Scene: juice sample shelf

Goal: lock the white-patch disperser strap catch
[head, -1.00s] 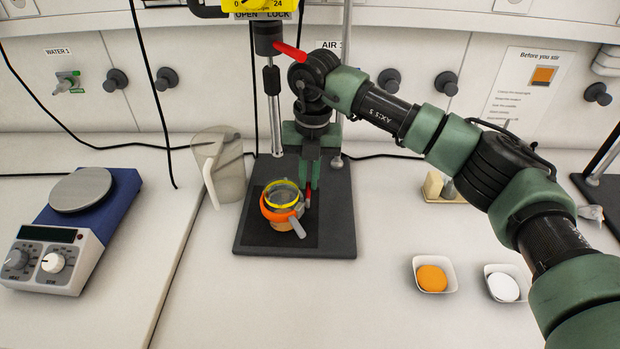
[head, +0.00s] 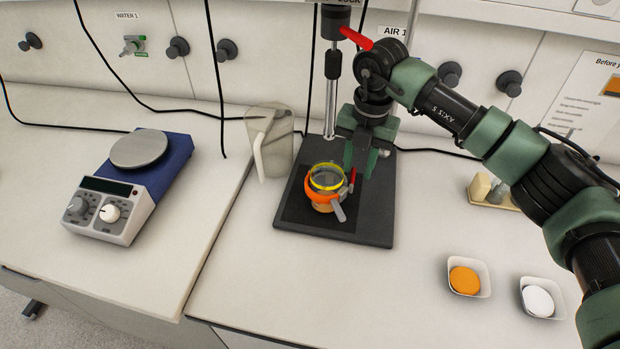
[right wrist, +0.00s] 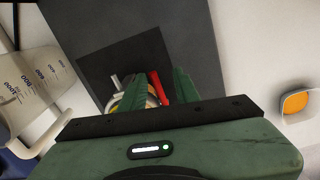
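A vessel with a yellow rim and an orange strap (head: 318,198) stands on the dark stand base (head: 376,229). A grey lever (head: 339,213) sticks out from the strap's front right, with a red catch piece (head: 352,177) beside it. My right gripper (head: 361,165) is open, pointing down just behind and right of the vessel. In the right wrist view the red piece (right wrist: 160,88) shows between the two green fingers, which partly hide the vessel. I cannot tell whether they touch it. No white patch is visible. My left gripper is not in view.
A clear jug (head: 270,145) stands close left of the stand base. The stand's pole and drive shaft (head: 333,65) rise behind the vessel. A hotplate (head: 130,185) is at left. Two white dishes, with an orange disc (head: 464,281) and a white disc (head: 538,301), lie at front right.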

